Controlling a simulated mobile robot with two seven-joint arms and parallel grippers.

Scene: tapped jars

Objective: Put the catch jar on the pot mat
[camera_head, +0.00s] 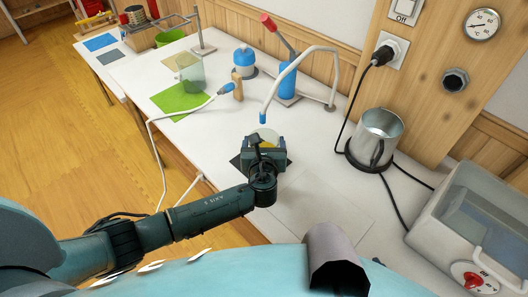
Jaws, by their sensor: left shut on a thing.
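My left gripper (266,145) is shut on a small clear jar with yellow in it, which looks like the catch jar (266,134). The gripper's body hides most of the jar. A dark square mat (241,163) lies on the white table below and around the gripper; I cannot tell whether it is the pot mat, or whether the jar touches it. My right gripper is not in view.
A metal jug (380,131) and glass-lidded box (462,216) are at right. The table's front middle (325,205) is clear.

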